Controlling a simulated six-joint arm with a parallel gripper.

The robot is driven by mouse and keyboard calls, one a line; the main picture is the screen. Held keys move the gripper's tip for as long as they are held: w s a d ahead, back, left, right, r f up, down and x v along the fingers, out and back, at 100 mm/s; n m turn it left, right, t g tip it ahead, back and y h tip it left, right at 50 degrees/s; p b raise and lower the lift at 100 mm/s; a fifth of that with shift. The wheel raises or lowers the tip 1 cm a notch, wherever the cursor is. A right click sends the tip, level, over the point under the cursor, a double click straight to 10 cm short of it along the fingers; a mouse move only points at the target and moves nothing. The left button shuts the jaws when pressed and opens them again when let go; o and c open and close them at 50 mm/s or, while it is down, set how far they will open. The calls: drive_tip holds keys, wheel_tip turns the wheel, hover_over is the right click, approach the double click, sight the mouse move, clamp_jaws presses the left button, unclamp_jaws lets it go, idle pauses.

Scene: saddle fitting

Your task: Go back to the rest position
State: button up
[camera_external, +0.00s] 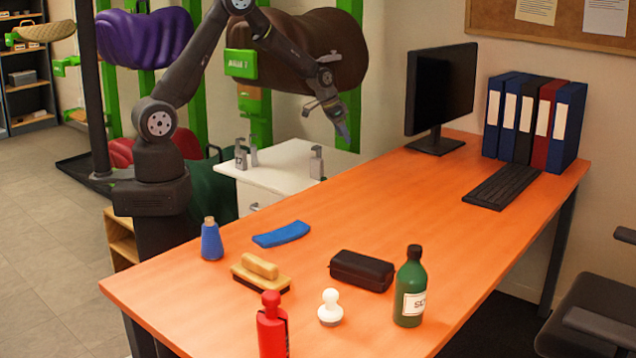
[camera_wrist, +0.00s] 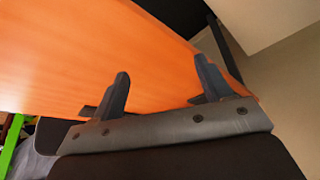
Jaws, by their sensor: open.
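My gripper (camera_external: 336,116) is in the air in the external view, in front of the brown saddle form and above the white cabinet behind the orange table. In the wrist view my gripper (camera_wrist: 162,92) has its two dark fingers standing well apart, with nothing between them. It is open and empty. The orange table (camera_external: 400,215) fills much of the wrist view beyond the fingers, and its edge (camera_wrist: 185,45) runs diagonally there. My arm is bent, rising from its base at the left and reaching over to the right.
Near the table's front are a blue spool (camera_external: 211,240), blue pad (camera_external: 281,234), brush (camera_external: 261,272), black case (camera_external: 361,270), red bottle (camera_external: 272,328), white knob (camera_external: 330,308) and green bottle (camera_external: 409,290). A monitor (camera_external: 441,90), binders (camera_external: 535,120) and keyboard (camera_external: 502,186) stand farther back. The table's middle is clear.

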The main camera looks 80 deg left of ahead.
drive_tip(key=w+d+r, duration=0.3)
drive_tip(key=d, duration=0.5)
drive_tip(key=w+d+r+m, duration=0.1)
drive_tip(key=w+d+r, duration=0.2)
drive_tip(key=d, duration=0.5)
drive_tip(key=w+d+r+m, duration=0.1)
drive_tip(key=d+r, duration=0.3)
drive_tip(key=d, duration=0.5)
drive_tip(key=shift+w+r+h, duration=0.3)
drive_tip(key=shift+w+r, duration=0.05)
drive_tip(key=shift+w, duration=0.55)
drive_tip(key=shift+o, duration=0.2)
